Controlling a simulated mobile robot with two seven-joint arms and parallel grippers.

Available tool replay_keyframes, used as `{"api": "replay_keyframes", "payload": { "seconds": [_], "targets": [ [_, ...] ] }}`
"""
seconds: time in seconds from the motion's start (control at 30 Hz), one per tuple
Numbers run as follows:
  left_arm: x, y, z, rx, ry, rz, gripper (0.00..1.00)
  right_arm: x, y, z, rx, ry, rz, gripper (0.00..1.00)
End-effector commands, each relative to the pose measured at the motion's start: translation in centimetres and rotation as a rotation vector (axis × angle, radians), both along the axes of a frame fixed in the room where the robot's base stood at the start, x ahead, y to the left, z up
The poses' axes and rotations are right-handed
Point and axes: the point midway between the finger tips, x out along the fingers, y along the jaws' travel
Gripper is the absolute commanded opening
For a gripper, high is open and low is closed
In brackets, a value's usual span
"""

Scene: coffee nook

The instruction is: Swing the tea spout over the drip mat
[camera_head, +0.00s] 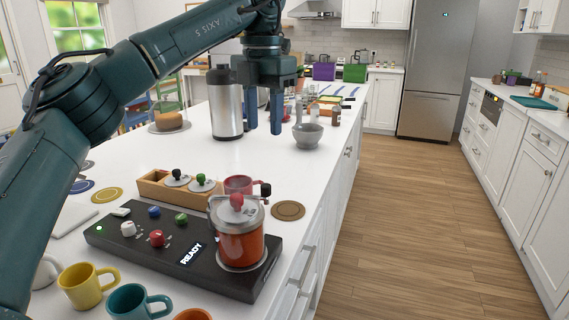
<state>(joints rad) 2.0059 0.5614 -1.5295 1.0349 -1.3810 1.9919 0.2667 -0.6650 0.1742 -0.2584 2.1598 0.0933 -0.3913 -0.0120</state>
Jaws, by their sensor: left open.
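A black brewing base (150,252) with a lit READY label stands on the white counter. On its right end sits a red-orange jug (238,245) with a metal lid and red knob. A small dark knob (265,189) shows beside the lid; I cannot tell for certain whether it belongs to the tea spout. A brown round mat (288,210) lies on the counter right of the jug, with nothing on it; it may be the drip mat. My left gripper (264,128), with two blue fingers apart and empty, points down above the counter beyond the jug. My right gripper is not in view.
A steel flask (225,110) stands just left of my left gripper, and a grey bowl (307,135) just right. A wooden box (165,187) with lidded jars and a red mug (240,184) stand behind the base. Yellow (88,287) and teal (138,302) mugs stand in front.

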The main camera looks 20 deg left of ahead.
Motion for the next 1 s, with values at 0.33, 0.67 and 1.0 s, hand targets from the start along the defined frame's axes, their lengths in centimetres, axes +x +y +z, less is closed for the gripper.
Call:
{"api": "replay_keyframes", "payload": {
  "seconds": [0.33, 0.67, 1.0],
  "targets": [
    [-0.1, 0.0, -3.4, -0.002, 0.001, -0.001, 0.41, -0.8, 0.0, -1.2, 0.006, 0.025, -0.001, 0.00],
    [-0.1, 0.0, -10.1, 0.000, 0.002, -0.002, 0.41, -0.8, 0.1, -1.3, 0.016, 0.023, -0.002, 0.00],
    [-0.1, -0.1, -13.1, -0.001, -0.002, -0.002, 0.41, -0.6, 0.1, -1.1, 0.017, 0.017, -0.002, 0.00]
  ]
}}
